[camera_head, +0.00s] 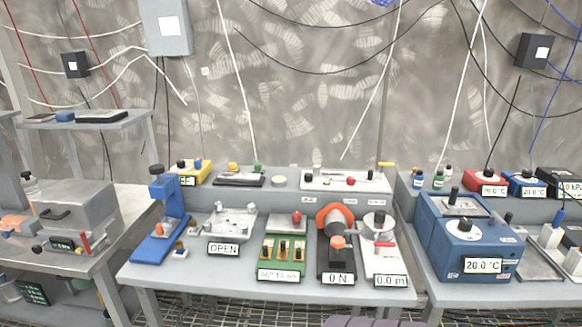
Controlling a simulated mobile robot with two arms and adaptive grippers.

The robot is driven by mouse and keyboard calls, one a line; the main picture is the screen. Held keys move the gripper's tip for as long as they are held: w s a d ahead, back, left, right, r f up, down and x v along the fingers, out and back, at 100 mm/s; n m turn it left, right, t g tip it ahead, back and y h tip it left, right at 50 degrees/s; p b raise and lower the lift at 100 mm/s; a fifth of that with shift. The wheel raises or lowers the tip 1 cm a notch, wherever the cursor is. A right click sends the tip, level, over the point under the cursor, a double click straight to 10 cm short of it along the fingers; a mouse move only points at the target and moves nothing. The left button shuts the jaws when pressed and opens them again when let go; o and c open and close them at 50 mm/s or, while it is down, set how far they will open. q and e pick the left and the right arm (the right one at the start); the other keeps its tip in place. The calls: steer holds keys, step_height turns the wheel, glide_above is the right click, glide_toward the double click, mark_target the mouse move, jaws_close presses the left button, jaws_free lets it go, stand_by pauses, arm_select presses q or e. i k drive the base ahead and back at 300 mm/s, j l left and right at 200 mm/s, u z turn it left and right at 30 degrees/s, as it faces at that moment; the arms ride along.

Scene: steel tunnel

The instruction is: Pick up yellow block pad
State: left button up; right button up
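A yellow block (203,172) with dark and blue knobs on top and a small white label sits on the raised back shelf of the middle table, at its left end. Its lower left is partly hidden by the blue stand in front. A small flat yellow piece (386,164) shows at the right end of the same shelf, and a small yellow knob (233,167) sits on a dark tray there. I cannot tell which of these is the yellow block pad. Neither of my grippers is in view.
The middle table (215,281) is crowded: a blue stand (154,250), a plate marked OPEN (235,222), a green board (270,256) and an orange-ringed device (329,216). A blue box (440,245) stands on the right table, a grey case (75,210) on the left one.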

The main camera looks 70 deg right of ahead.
mark_target(232, 169)
steer(key=z, duration=2.6)
